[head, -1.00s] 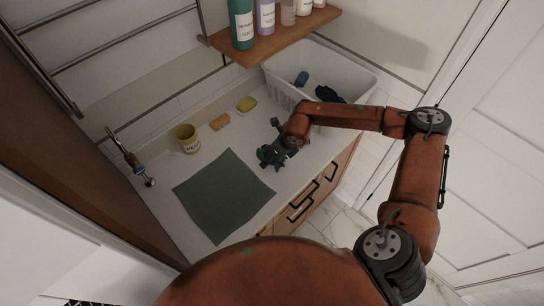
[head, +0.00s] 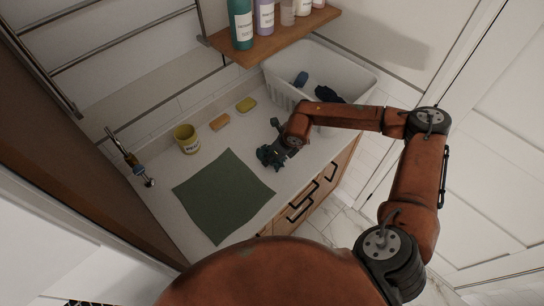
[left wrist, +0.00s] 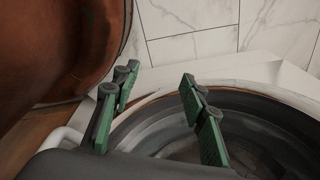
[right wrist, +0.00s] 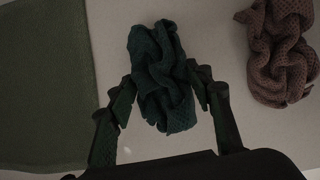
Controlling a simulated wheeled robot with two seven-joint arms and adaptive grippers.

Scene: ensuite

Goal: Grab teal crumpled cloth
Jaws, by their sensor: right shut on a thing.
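The teal crumpled cloth (right wrist: 160,75) lies between the fingers of my right gripper (right wrist: 163,88) in the right wrist view. The fingers press on it from both sides, and the gripper is shut on it. In the head view my right gripper (head: 274,154) is low over the counter, right of the flat green mat (head: 223,195), and largely hides the cloth. My left gripper (left wrist: 158,80) is open and empty in the left wrist view, away from the counter, with its fingers well apart.
A brown knitted cloth (right wrist: 282,50) lies close to the right in the right wrist view. A yellow cup (head: 187,139), an orange bar (head: 220,122) and a yellow bar (head: 246,105) stand behind. A white basket (head: 345,77) sits below a bottle shelf (head: 275,38).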

